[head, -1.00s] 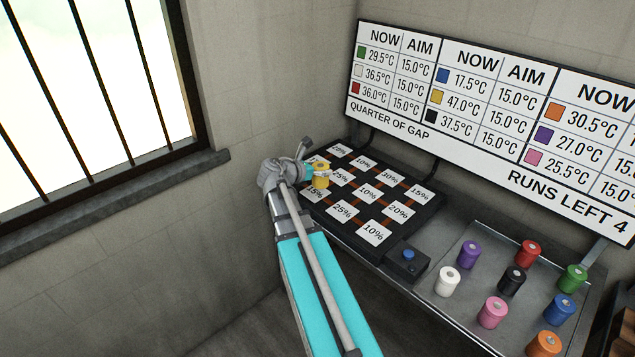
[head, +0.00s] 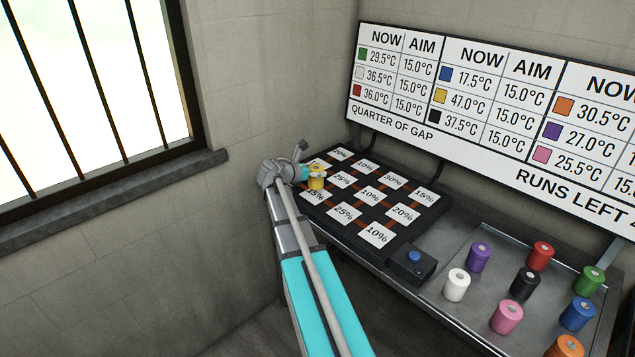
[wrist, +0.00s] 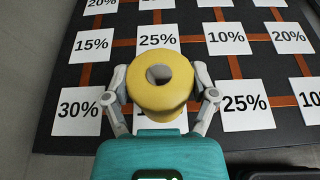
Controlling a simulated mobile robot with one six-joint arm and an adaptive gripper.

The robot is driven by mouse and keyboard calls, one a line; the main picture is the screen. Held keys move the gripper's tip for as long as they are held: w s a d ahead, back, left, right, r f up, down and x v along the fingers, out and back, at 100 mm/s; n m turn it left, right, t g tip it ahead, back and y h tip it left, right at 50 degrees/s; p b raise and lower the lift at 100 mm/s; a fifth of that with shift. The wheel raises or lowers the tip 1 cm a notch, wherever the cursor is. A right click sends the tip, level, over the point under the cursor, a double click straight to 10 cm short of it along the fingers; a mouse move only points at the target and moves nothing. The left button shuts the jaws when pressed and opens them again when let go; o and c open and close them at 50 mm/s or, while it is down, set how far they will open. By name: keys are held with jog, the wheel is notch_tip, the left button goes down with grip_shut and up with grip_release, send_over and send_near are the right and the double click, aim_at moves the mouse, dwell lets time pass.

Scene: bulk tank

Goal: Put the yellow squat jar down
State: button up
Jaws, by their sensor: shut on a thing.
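The yellow squat jar (head: 316,180) is a short cylinder with a dark round hole in its top. It also shows in the wrist view (wrist: 160,80). My gripper (head: 308,174) is shut on it, with one finger on each side of the jar in the wrist view (wrist: 160,95). The jar is over the black board (head: 340,227) with white percent cards, at the board's left part. It hides most of one card below it. I cannot tell whether its base touches the board.
A metal tray (head: 447,317) at the right holds several coloured jars, among them a white jar (head: 457,286) and a purple jar (head: 478,257). A box with a blue button (head: 414,257) stands between board and tray. A temperature sign (head: 480,110) stands behind.

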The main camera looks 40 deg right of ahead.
aim_at(315, 179)
dwell(0.3)
jog(key=shift+w+d+f+b, duration=0.15)
jog(key=shift+w+f+b, duration=0.2)
jog(key=shift+f+b, duration=1.65)
jog(key=shift+f, duration=0.1)
jog(key=o, duration=1.1)
